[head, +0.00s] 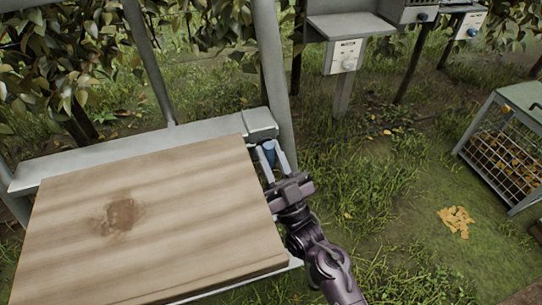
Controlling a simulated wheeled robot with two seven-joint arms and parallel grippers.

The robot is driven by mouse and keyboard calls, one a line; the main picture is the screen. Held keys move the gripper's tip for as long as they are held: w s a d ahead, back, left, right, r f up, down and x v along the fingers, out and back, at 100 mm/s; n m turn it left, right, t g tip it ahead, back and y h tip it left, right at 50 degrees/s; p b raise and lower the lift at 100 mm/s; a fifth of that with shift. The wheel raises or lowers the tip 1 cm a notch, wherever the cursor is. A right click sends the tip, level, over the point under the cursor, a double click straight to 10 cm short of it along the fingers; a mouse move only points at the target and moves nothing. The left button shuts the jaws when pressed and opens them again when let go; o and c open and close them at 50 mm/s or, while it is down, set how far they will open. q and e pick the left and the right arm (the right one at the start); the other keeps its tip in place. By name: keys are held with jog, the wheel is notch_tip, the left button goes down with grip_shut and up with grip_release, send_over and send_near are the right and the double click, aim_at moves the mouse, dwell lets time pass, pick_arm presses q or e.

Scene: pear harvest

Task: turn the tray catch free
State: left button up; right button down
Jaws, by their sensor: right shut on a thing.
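The wooden tray (185,222), with a dark brown stain, lies on a grey metal frame at the left. The tray catch (269,156) is a small blue piece beside the tray's far right corner, below the end block of the frame's rail. My right gripper (270,157) reaches it from the lower right, its two pale fingers on either side of it. It is shut on the catch, which the fingers partly hide. How far the catch is turned cannot be told. My left gripper is not in view.
Grey posts (271,75) of the frame rise close to my right gripper. A wire crate (507,145) of yellow-orange pieces stands at the right, with a small heap (456,220) on the grass. Boxes with knobs (345,57) stand behind. Grass right of the tray is open.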

aim_at(272, 164)
jog(key=shift+m+t+h, duration=0.4)
jog(key=shift+m+h, duration=0.3)
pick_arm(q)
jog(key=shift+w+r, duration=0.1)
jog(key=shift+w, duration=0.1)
pick_arm(e)
jog(key=c, duration=1.3)
grip_release()
jog(key=shift+a, duration=0.1)
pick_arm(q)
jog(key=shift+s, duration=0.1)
pick_arm(e)
jog(key=shift+s+f, duration=0.1)
jog(key=shift+f, duration=0.05)
jog(key=b+v, duration=0.1)
jog(key=v, duration=0.5)
jog(key=shift+s+f, duration=0.15)
jog(key=shift+f, duration=0.05)
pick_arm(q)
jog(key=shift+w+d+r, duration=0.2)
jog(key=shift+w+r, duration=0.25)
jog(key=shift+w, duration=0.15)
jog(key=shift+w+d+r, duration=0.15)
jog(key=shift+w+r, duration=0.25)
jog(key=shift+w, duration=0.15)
pick_arm(e)
jog(key=shift+s+d+f, duration=0.3)
jog(key=shift+s, duration=0.05)
